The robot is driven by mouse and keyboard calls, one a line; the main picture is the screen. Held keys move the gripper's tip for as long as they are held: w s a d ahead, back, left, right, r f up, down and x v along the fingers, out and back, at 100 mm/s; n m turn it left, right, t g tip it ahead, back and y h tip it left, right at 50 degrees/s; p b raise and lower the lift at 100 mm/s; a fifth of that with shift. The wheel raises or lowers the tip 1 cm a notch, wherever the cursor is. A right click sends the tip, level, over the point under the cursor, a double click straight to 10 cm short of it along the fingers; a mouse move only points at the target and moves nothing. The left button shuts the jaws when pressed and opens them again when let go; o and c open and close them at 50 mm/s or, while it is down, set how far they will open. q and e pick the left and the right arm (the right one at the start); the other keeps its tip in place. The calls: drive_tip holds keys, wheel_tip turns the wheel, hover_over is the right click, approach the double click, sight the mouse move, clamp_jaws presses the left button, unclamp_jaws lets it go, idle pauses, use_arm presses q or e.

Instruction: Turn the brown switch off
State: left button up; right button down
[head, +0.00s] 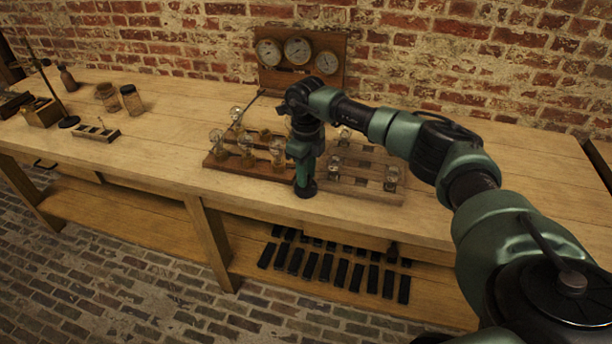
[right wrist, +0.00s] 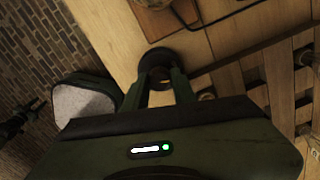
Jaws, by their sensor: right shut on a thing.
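My right gripper (head: 305,188) points down at the bench's front part, between two wooden boards. In the right wrist view its two fingers (right wrist: 163,82) come together at a dark round piece (right wrist: 159,55) with a small orange-brown spot, and it is shut on this piece. The fingers hide much of it, and I cannot tell whether it is the brown switch or which way it is set. No other switch shows clearly. My left gripper is not in view.
A gauge panel (head: 335,45) stands behind.

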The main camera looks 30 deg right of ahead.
drive_tip(key=shift+n+b, duration=0.3)
drive_tip(key=shift+n, duration=1.3)
drive_tip(key=c, duration=1.1)
unclamp_jaws()
drive_tip(key=shift+c, duration=0.2)
drive_tip(key=shift+r, duration=0.1)
wheel_tip(320, 180, up, 8)
drive_tip(key=shift+f+b, duration=0.15)
drive_tip(key=shift+b, duration=0.35)
drive_tip(key=shift+f, duration=0.1)
